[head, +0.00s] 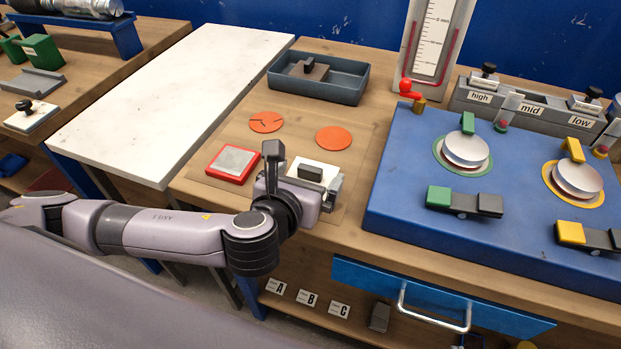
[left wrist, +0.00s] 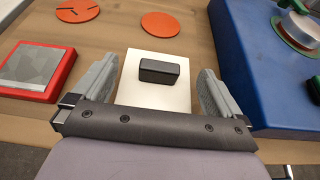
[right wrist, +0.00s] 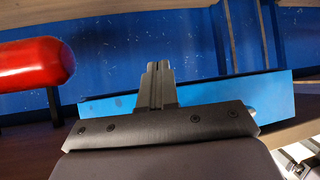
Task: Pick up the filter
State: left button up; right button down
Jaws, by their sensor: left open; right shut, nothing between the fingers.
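A white plate with a black block handle (head: 311,173) lies on the wooden bench; it also shows in the left wrist view (left wrist: 157,71). A red-framed square with a grey textured face (head: 233,162) lies left of it, also in the left wrist view (left wrist: 32,66). I cannot tell for sure which is the filter. My left gripper (left wrist: 158,88) is open, its fingers on either side of the white plate, with the handle between them. Whether they touch it is unclear. My right gripper (right wrist: 158,72) is shut and empty, seen only in the right wrist view.
Two orange discs (head: 333,138) (head: 266,122) lie behind the plate. A grey tray (head: 350,88) holding a handled piece stands farther back. A blue fixture (head: 400,210) with dials is close on the right. A red cylinder (right wrist: 35,66) shows beside my right gripper.

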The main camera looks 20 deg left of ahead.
aim_at(308, 175)
pick_arm(q)
jog(key=shift+x, duration=2.05)
jog(key=shift+a+f, duration=0.1)
jog(key=shift+f, duration=0.05)
jog(key=c, duration=0.7)
